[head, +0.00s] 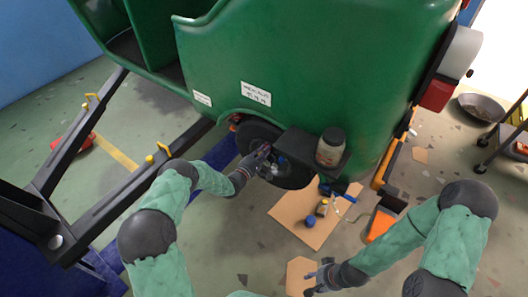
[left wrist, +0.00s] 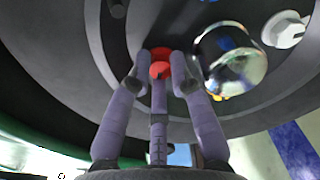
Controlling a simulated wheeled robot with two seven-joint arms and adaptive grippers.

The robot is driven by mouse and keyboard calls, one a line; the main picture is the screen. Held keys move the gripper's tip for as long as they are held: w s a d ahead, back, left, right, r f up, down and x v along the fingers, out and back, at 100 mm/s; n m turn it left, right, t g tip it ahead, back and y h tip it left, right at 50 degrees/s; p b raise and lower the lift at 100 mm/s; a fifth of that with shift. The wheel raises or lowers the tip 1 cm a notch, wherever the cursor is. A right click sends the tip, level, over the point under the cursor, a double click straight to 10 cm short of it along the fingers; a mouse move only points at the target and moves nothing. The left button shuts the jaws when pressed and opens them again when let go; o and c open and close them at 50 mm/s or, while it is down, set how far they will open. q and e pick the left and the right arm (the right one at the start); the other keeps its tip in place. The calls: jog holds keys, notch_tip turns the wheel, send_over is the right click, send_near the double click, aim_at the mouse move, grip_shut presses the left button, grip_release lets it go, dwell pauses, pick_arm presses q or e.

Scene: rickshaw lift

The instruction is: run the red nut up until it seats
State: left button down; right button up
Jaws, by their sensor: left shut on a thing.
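The red nut (left wrist: 160,68) is at the wheel's face in the left wrist view. My left gripper (left wrist: 160,75) has its purple fingers closed around it, and they hide most of its sides. The stud behind the nut is hidden, so I cannot tell how far the nut is from the wheel. In the head view my left gripper (head: 264,152) reaches the dark wheel (head: 292,180) under the green rickshaw body (head: 320,65); the nut is too small to make out there. My right gripper (head: 316,277) hangs low over the floor, fingers spread and empty.
A shiny metal dome (left wrist: 230,58) and a pale nut (left wrist: 287,30) are close right of my left fingers. A jar (head: 330,147) stands on a dark ledge beside the wheel. Cardboard (head: 285,208) with small bottles, and an orange-and-black object (head: 380,222), lie on the floor.

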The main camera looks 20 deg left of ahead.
pick_arm(q)
jog(key=shift+w+a+r+m, duration=0.1)
jog(key=shift+r+m, duration=0.1)
jog(key=shift+m, duration=1.4)
jog(key=shift+f, duration=0.1)
jog(key=c, duration=1.1)
grip_release()
jog(key=shift+f, duration=0.1)
jog(key=shift+s+f, duration=0.15)
jog(key=shift+s, duration=0.05)
jog(key=shift+s+f, duration=0.1)
jog(key=shift+s, duration=0.45)
jog(key=shift+r+v, duration=0.15)
jog(key=shift+v, duration=1.55)
jog(key=shift+r+v, duration=0.2)
jog(key=shift+v, duration=1.5)
